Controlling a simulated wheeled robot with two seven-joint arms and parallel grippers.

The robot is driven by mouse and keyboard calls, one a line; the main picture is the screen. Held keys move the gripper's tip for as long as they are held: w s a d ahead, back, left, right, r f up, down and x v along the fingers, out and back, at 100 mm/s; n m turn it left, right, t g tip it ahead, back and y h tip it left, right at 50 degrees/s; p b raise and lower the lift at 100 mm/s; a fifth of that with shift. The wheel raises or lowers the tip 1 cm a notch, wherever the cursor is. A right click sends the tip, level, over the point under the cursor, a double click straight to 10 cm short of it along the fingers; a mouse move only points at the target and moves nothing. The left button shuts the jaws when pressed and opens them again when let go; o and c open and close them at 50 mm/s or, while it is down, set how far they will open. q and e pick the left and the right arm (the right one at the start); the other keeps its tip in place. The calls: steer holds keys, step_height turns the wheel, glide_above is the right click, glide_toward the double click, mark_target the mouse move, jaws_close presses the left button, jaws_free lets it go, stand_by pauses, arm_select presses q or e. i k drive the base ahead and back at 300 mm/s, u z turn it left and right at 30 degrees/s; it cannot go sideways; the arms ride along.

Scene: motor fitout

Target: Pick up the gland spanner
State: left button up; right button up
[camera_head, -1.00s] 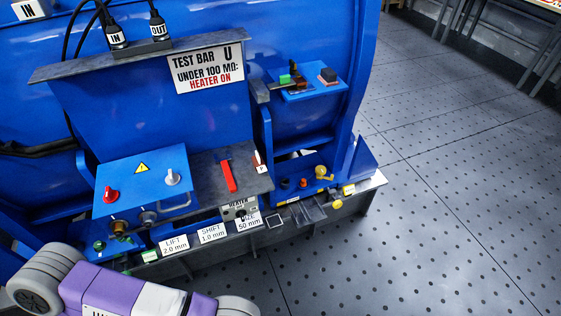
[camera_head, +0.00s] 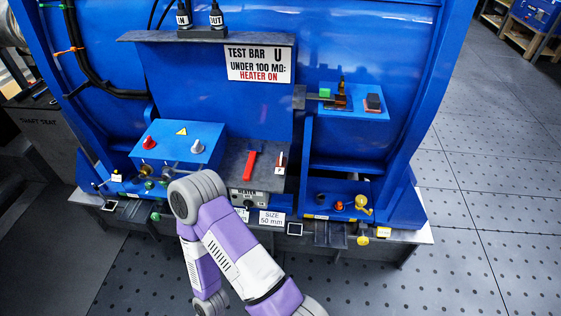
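I cannot tell for certain which thing is the gland spanner. A red bar-like tool (camera_head: 249,165) lies on the grey shelf at the middle of the blue machine, in the head view. A smaller red and white item (camera_head: 281,162) with a tag stands just right of it. A purple and white arm of mine reaches up from the bottom centre and hides part of the machine's front ledge. Neither gripper shows, so their hold cannot be seen.
A blue box (camera_head: 178,148) with a red and a white knob sits left of the shelf. A raised blue platform (camera_head: 353,101) at right holds small items. Yellow fittings (camera_head: 361,202) stand at lower right. The perforated floor (camera_head: 480,250) at right is clear.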

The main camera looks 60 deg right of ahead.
mark_target(247, 175)
steer(key=z, duration=1.3)
steer(key=i, duration=0.2)
